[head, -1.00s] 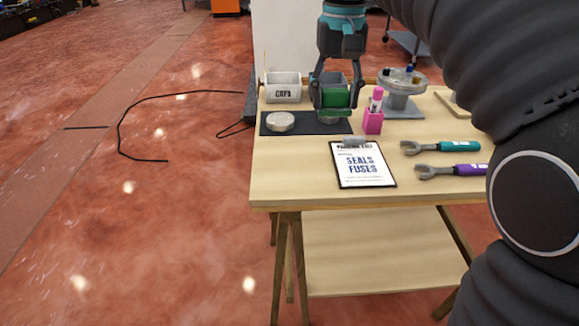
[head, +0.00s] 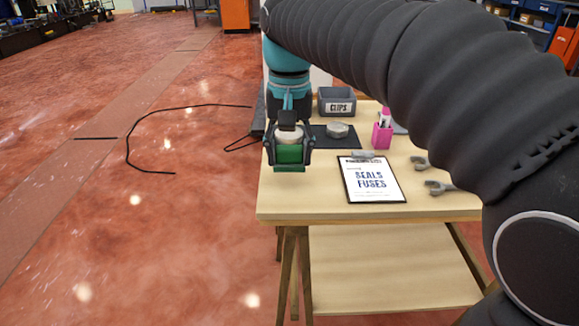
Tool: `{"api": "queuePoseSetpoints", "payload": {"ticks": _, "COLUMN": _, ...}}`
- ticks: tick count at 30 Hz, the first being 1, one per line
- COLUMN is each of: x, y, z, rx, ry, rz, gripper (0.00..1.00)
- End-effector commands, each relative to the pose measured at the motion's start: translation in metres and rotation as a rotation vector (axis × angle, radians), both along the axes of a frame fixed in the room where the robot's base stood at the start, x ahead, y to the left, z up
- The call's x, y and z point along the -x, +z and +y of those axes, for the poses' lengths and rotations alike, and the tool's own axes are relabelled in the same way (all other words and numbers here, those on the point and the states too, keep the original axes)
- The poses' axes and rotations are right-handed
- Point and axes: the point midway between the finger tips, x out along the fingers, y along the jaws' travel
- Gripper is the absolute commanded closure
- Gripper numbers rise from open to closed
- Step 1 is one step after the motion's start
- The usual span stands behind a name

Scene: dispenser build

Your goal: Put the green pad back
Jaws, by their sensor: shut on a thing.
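The green pad (head: 290,155) is between the fingers of my gripper (head: 289,152), which is shut on it. They show in front of the left part of the wooden table (head: 300,207). The gap between the pad and the tabletop is hard to judge. A pale round piece (head: 289,134) shows between the fingers behind the pad, partly hidden. A grey piece (head: 338,130) sits on the dark mat (head: 323,143). A grey bin labelled CLIPS (head: 336,103) stands behind the mat. My arm hides the table's back left and much of its right side.
A clipboard reading SEALS FUSES (head: 372,182) lies on the table. A pink holder with a marker (head: 382,135) stands behind it. Wrench heads (head: 438,187) show at the right, partly hidden by my arm. The tabletop left of the clipboard is clear.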

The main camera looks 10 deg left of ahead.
Motion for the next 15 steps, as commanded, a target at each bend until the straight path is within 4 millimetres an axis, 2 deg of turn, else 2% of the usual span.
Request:
{"api": "queuePoseSetpoints", "payload": {"ticks": 7, "x": 0.0, "y": -0.033, "z": -0.001, "rx": 0.001, "ry": 0.0, "rz": 0.002, "gripper": 0.91}}
{"api": "queuePoseSetpoints", "payload": {"ticks": 15, "x": 0.0, "y": -0.035, "z": 0.0, "rx": 0.0, "ry": 0.001, "rz": 0.0, "gripper": 0.91}}
